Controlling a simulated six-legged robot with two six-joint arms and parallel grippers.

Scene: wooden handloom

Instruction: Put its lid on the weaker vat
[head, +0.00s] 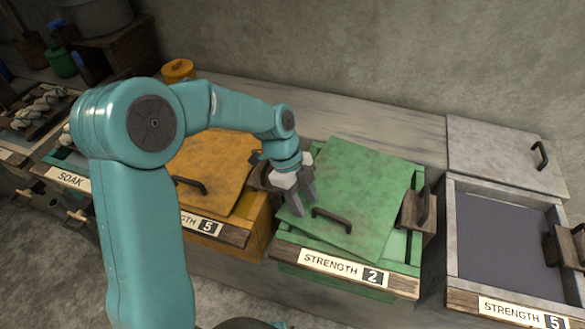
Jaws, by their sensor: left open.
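The green vat (402,262) has a front plate reading STRENGTH 2. Its green lid (355,185), with a dark bar handle (332,220), lies over it turned askew, so strips of the vat show at the right and front left. Whether the lid sits flat on the rim I cannot tell. My left gripper (302,207) is open and empty at the lid's left edge, left of the handle; whether it touches the lid is unclear. The grey vat (451,235), marked STRENGTH 5, stands open with dark purple liquid. My right gripper is not in view.
A grey lid (495,150) lies behind the grey vat. A yellow vat (258,222), its plate ending in 5, has its yellow lid (215,165) on top. Wooden side brackets (413,210) stick out between vats. A pale ledge (380,130) runs behind.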

